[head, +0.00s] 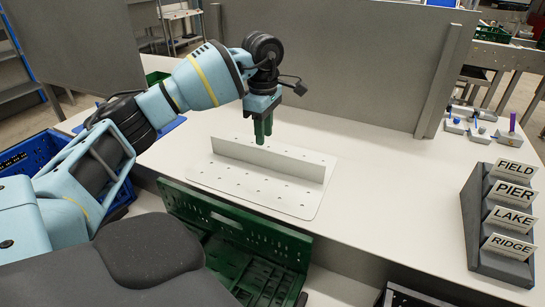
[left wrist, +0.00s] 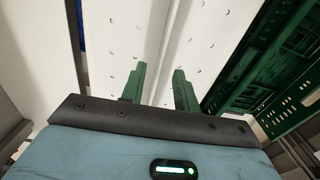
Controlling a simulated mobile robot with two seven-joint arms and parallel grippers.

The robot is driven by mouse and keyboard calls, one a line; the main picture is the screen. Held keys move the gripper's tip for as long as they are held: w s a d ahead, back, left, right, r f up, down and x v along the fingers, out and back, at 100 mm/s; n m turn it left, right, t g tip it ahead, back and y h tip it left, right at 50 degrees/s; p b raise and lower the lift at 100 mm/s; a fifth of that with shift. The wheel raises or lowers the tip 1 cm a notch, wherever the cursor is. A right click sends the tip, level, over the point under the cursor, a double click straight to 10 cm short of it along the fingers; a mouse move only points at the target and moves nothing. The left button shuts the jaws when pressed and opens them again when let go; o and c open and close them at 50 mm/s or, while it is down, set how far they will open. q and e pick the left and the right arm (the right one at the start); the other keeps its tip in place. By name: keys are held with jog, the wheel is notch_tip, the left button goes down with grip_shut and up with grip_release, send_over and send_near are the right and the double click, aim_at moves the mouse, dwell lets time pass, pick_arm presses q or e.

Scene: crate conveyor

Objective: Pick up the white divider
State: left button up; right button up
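The white divider (head: 285,162) is a long thin upright wall standing on a white plate with small holes (head: 221,180). My left gripper (head: 263,139) points down over the divider, with its green fingers just above or beside the top edge left of its middle. In the left wrist view the two fingers (left wrist: 159,75) are apart, and the divider (left wrist: 157,50) shows as a narrow strip running between them. No grip on it shows. Whether the fingers touch it cannot be told. My right gripper is not in view.
A green crate (head: 233,215) stands in front of the table edge, a blue crate (head: 38,155) at left. A grey panel (head: 350,60) closes the back. A dark rack of name cards (head: 478,225) and small fixtures (head: 480,128) stand at right. The table between is clear.

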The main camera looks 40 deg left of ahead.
aim_at(264, 167)
pick_arm(q)
jog(key=shift+s+f, duration=0.3)
jog(key=shift+f, duration=0.05)
jog(key=shift+w+f, duration=0.15)
jog(key=shift+f, duration=3.4)
grip_shut()
